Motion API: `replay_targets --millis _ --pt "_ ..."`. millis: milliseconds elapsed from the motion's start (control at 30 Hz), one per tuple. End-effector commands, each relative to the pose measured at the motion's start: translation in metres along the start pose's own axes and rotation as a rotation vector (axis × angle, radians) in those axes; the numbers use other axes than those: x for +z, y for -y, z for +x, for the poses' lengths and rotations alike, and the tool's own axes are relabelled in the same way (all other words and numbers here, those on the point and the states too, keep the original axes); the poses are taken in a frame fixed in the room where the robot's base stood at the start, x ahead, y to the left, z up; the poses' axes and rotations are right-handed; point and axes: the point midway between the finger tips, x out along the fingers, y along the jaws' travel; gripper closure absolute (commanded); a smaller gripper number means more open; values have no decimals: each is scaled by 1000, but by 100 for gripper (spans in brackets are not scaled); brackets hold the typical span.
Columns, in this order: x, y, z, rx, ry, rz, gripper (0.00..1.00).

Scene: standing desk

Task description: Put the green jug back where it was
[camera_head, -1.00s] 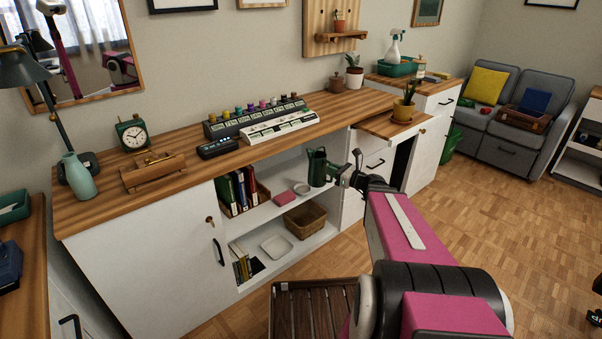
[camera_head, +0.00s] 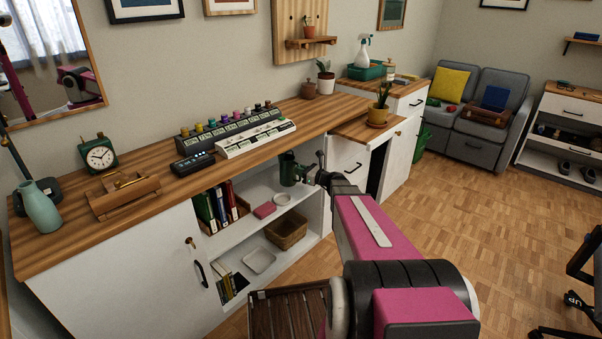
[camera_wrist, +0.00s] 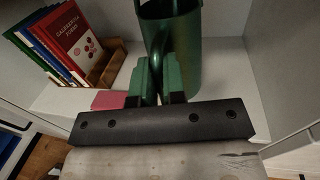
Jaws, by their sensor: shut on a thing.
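The green jug (camera_head: 288,170) is at the right end of the upper open shelf (camera_head: 252,223) of the white cabinet. In the wrist view the jug (camera_wrist: 187,45) looks upright, with its handle towards me. My gripper (camera_head: 305,176) comes from the right front. In the wrist view its green fingers (camera_wrist: 160,78) are shut on the handle. The jug's base is partly hidden, and I cannot tell whether it touches the shelf.
A basket (camera_head: 287,230) and a white tray (camera_head: 259,260) are below. The cabinet's right wall is close beside the jug.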

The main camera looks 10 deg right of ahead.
Motion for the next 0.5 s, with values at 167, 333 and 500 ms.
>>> replay_targets --millis 167,333,500 --pt "-1 39 21 0 1 -1 100" --pt "0 64 34 0 2 -1 100" --pt "0 81 44 0 2 -1 100"
